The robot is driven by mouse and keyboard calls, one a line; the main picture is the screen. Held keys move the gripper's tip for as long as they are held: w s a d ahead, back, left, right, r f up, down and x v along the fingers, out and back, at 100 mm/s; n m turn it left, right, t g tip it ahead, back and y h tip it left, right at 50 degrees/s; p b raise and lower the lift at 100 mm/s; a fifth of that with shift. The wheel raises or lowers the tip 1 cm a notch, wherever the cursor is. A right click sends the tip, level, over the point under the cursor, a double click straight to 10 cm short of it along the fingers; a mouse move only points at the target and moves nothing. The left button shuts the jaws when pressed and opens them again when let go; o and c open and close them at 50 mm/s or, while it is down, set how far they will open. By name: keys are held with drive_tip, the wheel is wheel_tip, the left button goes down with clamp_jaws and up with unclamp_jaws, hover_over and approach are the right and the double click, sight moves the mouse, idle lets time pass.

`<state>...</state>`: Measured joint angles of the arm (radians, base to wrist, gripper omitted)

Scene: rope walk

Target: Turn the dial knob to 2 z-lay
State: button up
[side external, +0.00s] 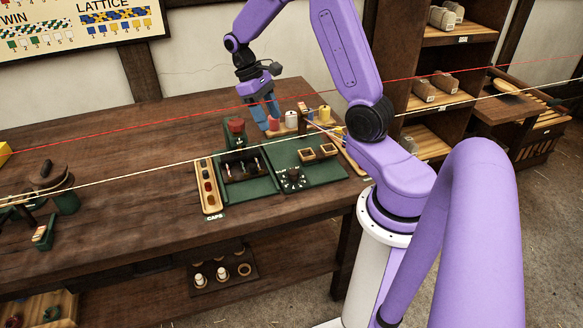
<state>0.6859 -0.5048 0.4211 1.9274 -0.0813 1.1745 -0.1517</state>
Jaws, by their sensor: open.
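The dial knob (292,177) is a small dark round knob with pale marks around it, on the front part of a green panel (325,176) on the workbench. Its pointer and the lettering of its settings are too small to read. My gripper (266,123) is open, with blue fingers pointing down. It is behind the dial and a little to its left, apart from it, near the row of spools. Whether anything lies between the fingers is hard to see.
Coloured spools (291,120) stand behind the panel. A dark-framed device (243,168) and a wooden caps tray (209,187) sit left of the dial. A small two-part wooden box (318,153) is behind it. Red and pale ropes stretch across the view.

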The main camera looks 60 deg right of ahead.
sight(293, 172)
drive_tip(key=x, duration=1.7)
drive_tip(key=shift+s+d+f, duration=0.15)
drive_tip(key=shift+d+f, duration=0.1)
drive_tip(key=c, duration=1)
